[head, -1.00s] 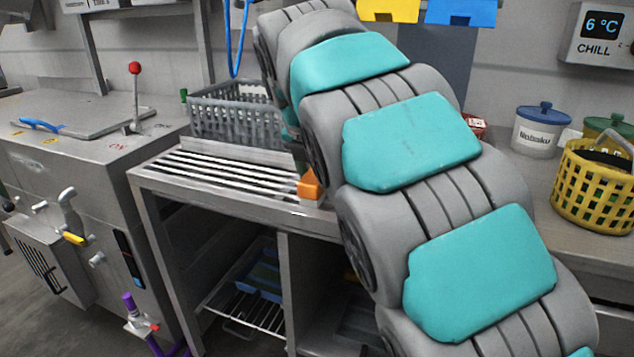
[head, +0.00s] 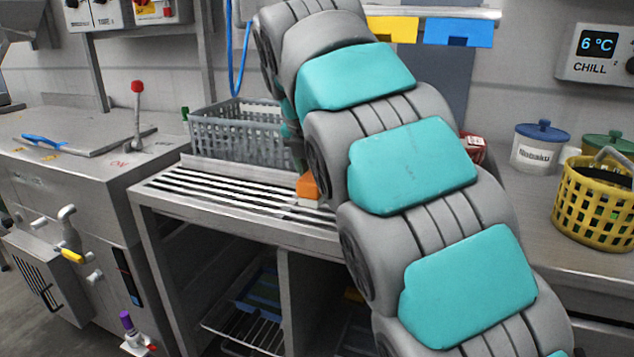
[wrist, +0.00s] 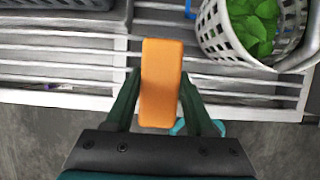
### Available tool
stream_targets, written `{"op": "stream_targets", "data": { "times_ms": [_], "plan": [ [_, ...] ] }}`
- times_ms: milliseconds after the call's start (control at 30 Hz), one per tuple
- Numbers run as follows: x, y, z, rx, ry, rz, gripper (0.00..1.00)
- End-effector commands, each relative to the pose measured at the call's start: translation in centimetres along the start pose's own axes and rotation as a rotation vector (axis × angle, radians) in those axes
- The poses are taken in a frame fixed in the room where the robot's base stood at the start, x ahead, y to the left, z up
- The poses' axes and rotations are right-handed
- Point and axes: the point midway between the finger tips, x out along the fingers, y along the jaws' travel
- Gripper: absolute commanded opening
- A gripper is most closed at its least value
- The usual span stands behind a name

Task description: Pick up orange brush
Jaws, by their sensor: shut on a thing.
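The orange brush (wrist: 161,82) is an orange block between the two dark green fingers of my gripper (wrist: 157,100) in the wrist view. My gripper is shut on it, over the front part of the slatted rack. In the head view a small part of the orange brush (head: 307,187) shows at the left side of my arm, near the rack. My arm hides the rest of the brush and most of the gripper there. I cannot tell whether the brush touches the slats.
A grey crate (head: 237,135) stands at the back of the slatted rack (head: 215,190). A white basket with green leaves (wrist: 215,35) is right of the brush in the wrist view. A yellow basket (head: 592,205) stands on the right counter. The rack's left front is clear.

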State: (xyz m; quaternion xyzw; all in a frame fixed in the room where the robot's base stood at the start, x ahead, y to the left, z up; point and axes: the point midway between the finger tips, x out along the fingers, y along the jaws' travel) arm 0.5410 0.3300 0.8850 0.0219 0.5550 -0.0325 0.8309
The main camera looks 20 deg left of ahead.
Motion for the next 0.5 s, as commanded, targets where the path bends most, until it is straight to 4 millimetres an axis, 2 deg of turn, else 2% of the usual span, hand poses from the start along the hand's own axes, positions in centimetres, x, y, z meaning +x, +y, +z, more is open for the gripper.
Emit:
{"op": "stream_targets", "data": {
  "times_ms": [500],
  "plan": [
    [-1.3, -2.4, -2.2, -0.001, 0.002, -0.001, 0.0]
  ]
}}
